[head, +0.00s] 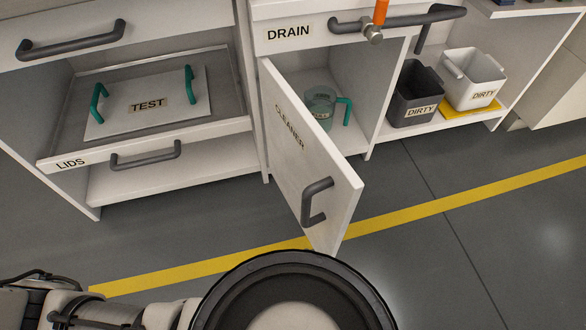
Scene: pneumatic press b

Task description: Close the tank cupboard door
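The cupboard door (292,140) labelled CLEANER is a white panel below the DRAIN front. It stands wide open, swung out toward me from its left edge, and I cannot tell that any other door is the tank one. Its dark grey handle (315,200) is near the free lower right edge. Inside the open cupboard (345,85) stands a clear jug (319,103) with a green handle. Parts of my arm show along the bottom edge of the view. My gripper's fingers are not visible, and nothing of mine is seen touching the door.
At left, an open drawer (68,162) labelled LIDS holds a TEST lid (140,120). An orange-handled valve (376,25) sits above the cupboard. A dark bin (416,90) and a white bin (474,80) stand on the right shelf. The floor right of the door is clear.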

